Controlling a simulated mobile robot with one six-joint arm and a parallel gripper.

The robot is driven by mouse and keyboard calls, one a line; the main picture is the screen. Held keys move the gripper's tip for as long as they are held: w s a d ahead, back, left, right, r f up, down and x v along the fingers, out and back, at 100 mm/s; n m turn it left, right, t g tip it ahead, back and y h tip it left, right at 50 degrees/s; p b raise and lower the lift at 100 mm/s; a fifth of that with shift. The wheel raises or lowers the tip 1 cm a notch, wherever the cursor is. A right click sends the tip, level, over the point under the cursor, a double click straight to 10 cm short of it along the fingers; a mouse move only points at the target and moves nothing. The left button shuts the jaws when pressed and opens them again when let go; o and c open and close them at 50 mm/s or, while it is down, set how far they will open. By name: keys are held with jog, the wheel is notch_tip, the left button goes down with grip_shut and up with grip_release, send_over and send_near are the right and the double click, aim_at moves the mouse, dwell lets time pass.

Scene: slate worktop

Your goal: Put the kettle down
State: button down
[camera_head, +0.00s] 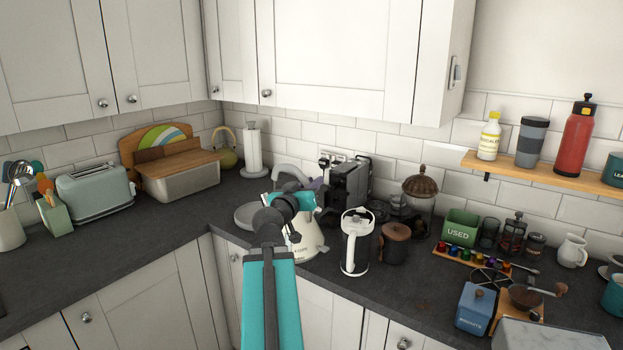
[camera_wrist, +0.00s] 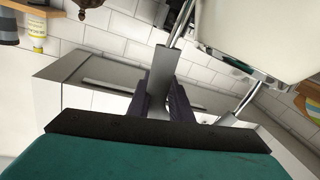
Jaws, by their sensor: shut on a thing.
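The cream kettle (camera_head: 310,240) is in the middle of the head view, partly hidden behind my teal arm. It appears near the worktop's front edge, and I cannot tell whether its bottom touches the worktop. My gripper (camera_head: 295,198) is at its upper part, with the fingertips mostly hidden by my wrist. In the wrist view the cream kettle body (camera_wrist: 260,35) fills the top right, and my gripper (camera_wrist: 162,85) is shut on its grey handle. A round grey disc (camera_head: 247,215) lies on the worktop just left of the kettle.
A white-handled dark jug (camera_head: 356,245) and a brown-lidded canister (camera_head: 394,243) stand close on the right. A black coffee machine (camera_head: 348,184) is behind. A paper towel roll (camera_head: 253,153) stands at the back corner.

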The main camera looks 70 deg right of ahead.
jog(key=shift+d+r+p, duration=0.2)
jog(key=shift+d+p, duration=0.05)
jog(key=shift+p, duration=0.7)
jog(key=d+f+p, duration=0.1)
jog(key=d+p, duration=0.1)
jog(key=d, duration=0.7)
jog(key=shift+s+d+p, duration=0.15)
jog(key=shift+p, duration=0.25)
jog(key=f, duration=0.2)
jog(key=d+f+p, duration=0.1)
jog(key=shift+d+f, duration=0.15)
jog(key=shift+f, duration=0.45)
jog(key=c, duration=1.6)
grip_release()
jog(key=shift+o, duration=0.2)
jog(key=shift+s+r, duration=0.1)
jog(key=shift+r, duration=0.05)
